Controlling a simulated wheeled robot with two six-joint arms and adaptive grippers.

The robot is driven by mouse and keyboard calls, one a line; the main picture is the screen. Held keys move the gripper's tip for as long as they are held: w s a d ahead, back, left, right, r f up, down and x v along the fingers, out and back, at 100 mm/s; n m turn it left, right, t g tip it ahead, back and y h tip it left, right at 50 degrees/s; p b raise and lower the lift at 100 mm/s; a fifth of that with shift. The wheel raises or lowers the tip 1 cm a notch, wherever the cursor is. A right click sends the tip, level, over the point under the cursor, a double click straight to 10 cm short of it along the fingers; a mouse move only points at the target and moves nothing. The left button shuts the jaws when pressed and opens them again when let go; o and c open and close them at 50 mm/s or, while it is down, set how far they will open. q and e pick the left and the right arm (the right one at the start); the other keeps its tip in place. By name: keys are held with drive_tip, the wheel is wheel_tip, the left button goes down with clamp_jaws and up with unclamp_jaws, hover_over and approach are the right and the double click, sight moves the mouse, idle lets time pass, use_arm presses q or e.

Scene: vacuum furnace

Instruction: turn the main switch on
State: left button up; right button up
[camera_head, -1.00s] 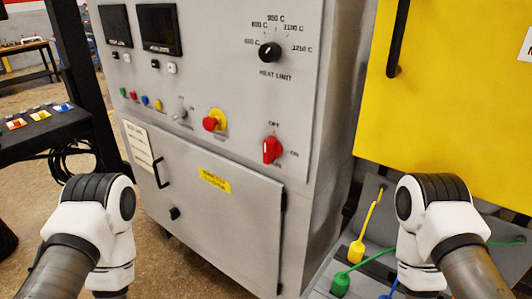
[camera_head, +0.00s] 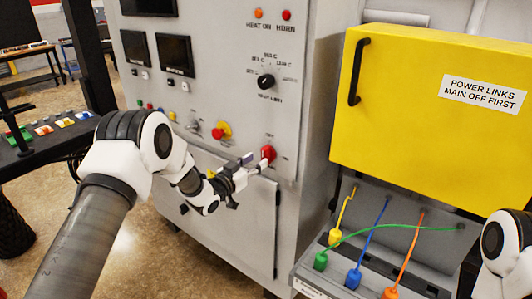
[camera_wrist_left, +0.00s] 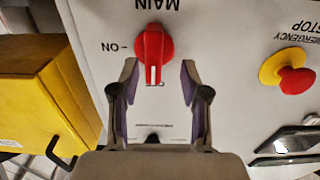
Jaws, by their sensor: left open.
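The main switch is a red rotary knob (camera_head: 268,153) on the grey cabinet front. In the left wrist view the knob (camera_wrist_left: 153,50) appears upside down, under an inverted MAIN label, with ON beside it. Its white mark points down in that picture, away from ON, towards the gripper's palm. My left gripper (camera_head: 251,164) is at the knob. The wrist view shows its open fingers (camera_wrist_left: 159,70) with tips on either side of the knob's lower part; contact cannot be told. Only a part of my right arm shows at the right edge; its gripper is out of view.
A red emergency stop (camera_head: 218,132) on a yellow base sits left of the switch. The heat limit dial (camera_head: 266,82) is above it. The yellow power links cover (camera_head: 430,110) is to the right, above coloured plugs and cables (camera_head: 354,277).

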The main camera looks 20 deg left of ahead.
sight(262, 157)
use_arm(q)
drive_tip(key=shift+w+d+r+p, duration=0.3)
drive_tip(key=shift+w+d, duration=0.25)
drive_tip(key=shift+w, duration=0.1)
drive_tip(key=shift+w+d+r+p, duration=0.25)
drive_tip(key=shift+w+d, duration=0.3)
drive_tip(key=shift+w, duration=0.05)
drive_tip(key=shift+w+a+f, duration=0.25)
drive_tip(key=shift+w+f, duration=0.1)
drive_tip(key=shift+w, duration=0.05)
drive_tip(key=c, duration=0.6)
drive_tip(key=shift+d+r, duration=0.1)
drive_tip(key=shift+d, duration=0.05)
clamp_jaws()
use_arm(e)
drive_tip(key=shift+s+d+r, duration=0.1)
drive_tip(key=shift+s+r, duration=0.05)
drive_tip(key=shift+r, duration=0.25)
drive_tip(key=shift+s+d+r, duration=0.1)
drive_tip(key=shift+r, duration=0.3)
